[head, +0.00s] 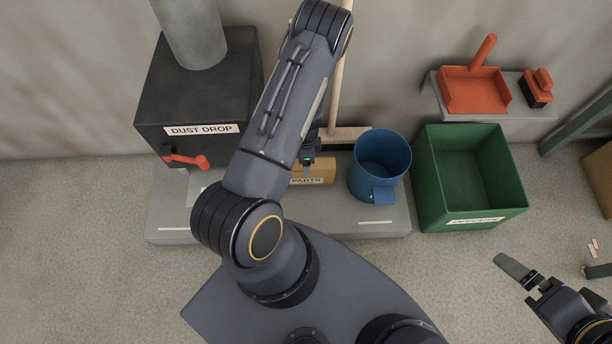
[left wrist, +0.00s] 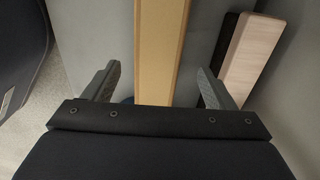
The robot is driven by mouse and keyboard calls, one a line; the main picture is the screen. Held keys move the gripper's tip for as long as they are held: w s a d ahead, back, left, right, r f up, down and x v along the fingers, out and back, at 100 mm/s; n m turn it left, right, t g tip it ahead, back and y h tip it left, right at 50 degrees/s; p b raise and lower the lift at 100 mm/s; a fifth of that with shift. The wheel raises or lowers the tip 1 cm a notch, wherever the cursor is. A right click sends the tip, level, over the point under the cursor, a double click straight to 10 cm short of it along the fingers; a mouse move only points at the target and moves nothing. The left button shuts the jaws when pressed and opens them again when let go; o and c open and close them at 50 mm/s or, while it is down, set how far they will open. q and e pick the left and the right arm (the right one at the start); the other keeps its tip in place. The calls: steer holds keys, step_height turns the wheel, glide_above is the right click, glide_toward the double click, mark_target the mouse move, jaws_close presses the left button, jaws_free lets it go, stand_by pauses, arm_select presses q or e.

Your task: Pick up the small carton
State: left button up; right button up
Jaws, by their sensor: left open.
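The small carton (head: 325,171) is tan and long, with a label reading PARTS. It lies on the low grey platform (head: 167,216) against the wall, partly hidden by my left arm in the head view. My left gripper (head: 307,172) is at the carton, largely covered by its own arm. In the left wrist view the carton (left wrist: 160,45) runs between the two spread fingers of my left gripper (left wrist: 158,84), with a gap on each side. My right gripper (head: 518,270) is at the lower right, far from the carton; its finger spacing is unclear.
A blue bucket (head: 381,160) stands right of the carton. A green bin (head: 470,180) is further right. A black DUST DROP box (head: 190,105) with a red handle stands left. A broom head (head: 345,137) is behind the carton, and near the right finger in the wrist view.

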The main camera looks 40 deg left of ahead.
arm_select(q)
step_height(320, 180, down, 8)
steer(key=b, duration=0.3)
steer(key=shift+s+d, duration=0.1)
steer(key=shift+s, duration=0.05)
steer(key=shift+r, duration=0.1)
steer(key=c, duration=1.5)
